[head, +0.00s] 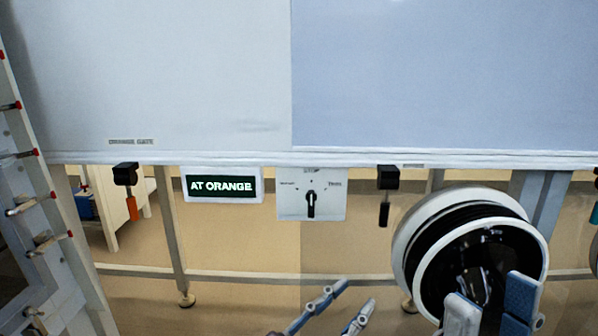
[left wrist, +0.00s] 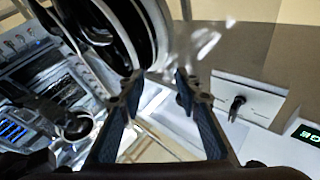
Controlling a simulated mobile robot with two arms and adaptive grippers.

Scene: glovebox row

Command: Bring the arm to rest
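My left gripper (head: 353,296) is at the bottom middle of the head view, below the selector switch and left of the round port. Its two fingers are apart with nothing between them. In the left wrist view the left gripper (left wrist: 158,78) also shows open and empty, near the ring. My right gripper (head: 490,294) is at the lower right of the head view, in front of the round port. Its fingers are apart, and I see nothing held between them. Most of both arms is out of view.
The round port (head: 414,225) has a white rim and dark inside. A selector switch panel (head: 327,208) and a lit sign reading AT ORANGE (head: 222,186) hang under the white front (head: 200,80). Orange (head: 132,208) and black (head: 384,214) handles hang nearby.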

